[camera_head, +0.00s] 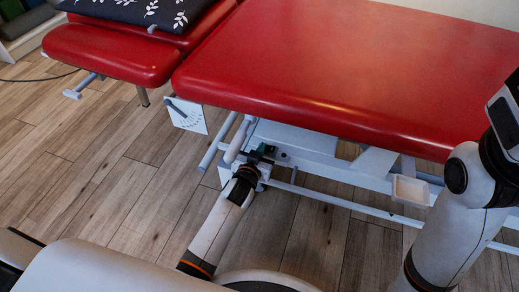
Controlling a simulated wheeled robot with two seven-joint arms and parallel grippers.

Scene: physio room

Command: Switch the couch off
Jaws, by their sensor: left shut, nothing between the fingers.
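The couch (330,60) has a red padded top on a white metal frame. A small dark switch unit (266,149) with a hint of green sits on the frame under the near edge of the top. My left gripper (262,158) is shut and empty, right at this unit. Whether it touches the switch cannot be told, and the switch's position is too small to read. My right arm stands at the right edge of the view; its gripper is out of the picture.
A white plate with a dark lever (188,114) hangs below the couch's left corner. A small white tray (410,190) is on the frame at the right. A dark patterned pillow (140,8) lies on the head section.

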